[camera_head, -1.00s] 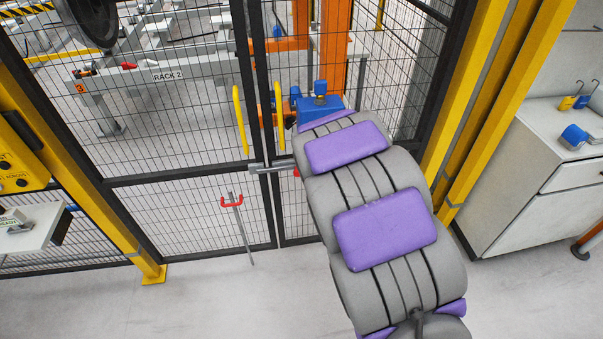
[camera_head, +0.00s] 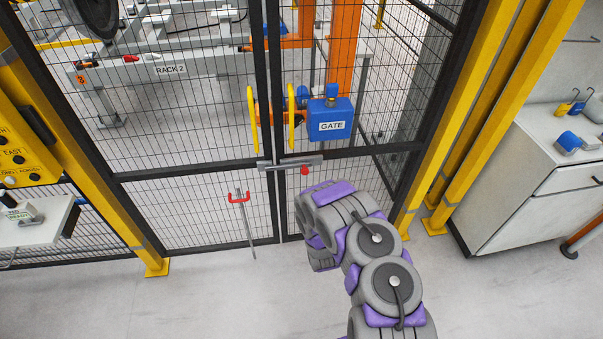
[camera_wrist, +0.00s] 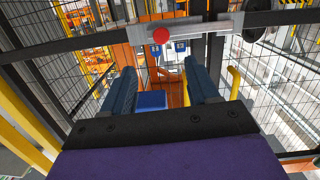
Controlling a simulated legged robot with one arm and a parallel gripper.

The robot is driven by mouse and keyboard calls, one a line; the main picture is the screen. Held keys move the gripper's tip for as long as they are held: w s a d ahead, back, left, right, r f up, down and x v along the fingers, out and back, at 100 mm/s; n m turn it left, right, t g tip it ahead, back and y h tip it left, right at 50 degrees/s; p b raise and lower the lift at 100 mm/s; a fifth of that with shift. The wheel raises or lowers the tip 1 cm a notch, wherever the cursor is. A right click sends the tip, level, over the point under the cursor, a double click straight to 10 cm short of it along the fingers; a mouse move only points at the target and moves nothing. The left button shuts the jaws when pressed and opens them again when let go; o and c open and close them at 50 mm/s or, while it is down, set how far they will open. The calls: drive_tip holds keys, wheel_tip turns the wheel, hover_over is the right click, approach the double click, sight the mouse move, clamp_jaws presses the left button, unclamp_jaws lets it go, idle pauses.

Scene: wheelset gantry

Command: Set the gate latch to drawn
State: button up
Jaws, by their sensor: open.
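The gate latch (camera_head: 290,163) is a grey bar lying across the meeting edges of the two mesh gate leaves. A red knob (camera_head: 305,171) sits at its right part. In the wrist view the knob (camera_wrist: 161,35) and the bar (camera_wrist: 190,29) show ahead of my gripper, which appears turned over. My gripper (camera_wrist: 160,72) is open and empty, its two dark fingers on either side of the view's middle. The knob is beyond the fingertips, apparently not touched. In the head view my arm ends just below the knob, with the fingers hidden.
A blue GATE box (camera_head: 331,120) and yellow handles (camera_head: 291,112) are above the latch. A red-handled rod (camera_head: 240,200) stands left on the gate. Yellow posts (camera_head: 490,110) and a grey cabinet (camera_head: 520,190) are right. The floor in front is clear.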

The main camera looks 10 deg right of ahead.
drive_tip(key=s, duration=0.1)
drive_tip(key=t+b, duration=0.1)
drive_tip(key=b, duration=0.1)
approach(305, 173)
drive_tip(key=w, duration=0.3)
drive_tip(key=w+b, duration=0.1)
drive_tip(key=w, duration=0.2)
drive_tip(key=w+b, duration=0.1)
drive_tip(key=w, duration=0.2)
drive_tip(key=shift+a+f, duration=0.1)
drive_tip(key=shift+a, duration=0.25)
drive_tip(key=shift+w+d, duration=0.15)
drive_tip(key=shift+d, duration=0.65)
drive_tip(key=shift+a, duration=0.6)
drive_tip(key=c, duration=0.6)
drive_tip(key=shift+d, duration=0.3)
clamp_jaws()
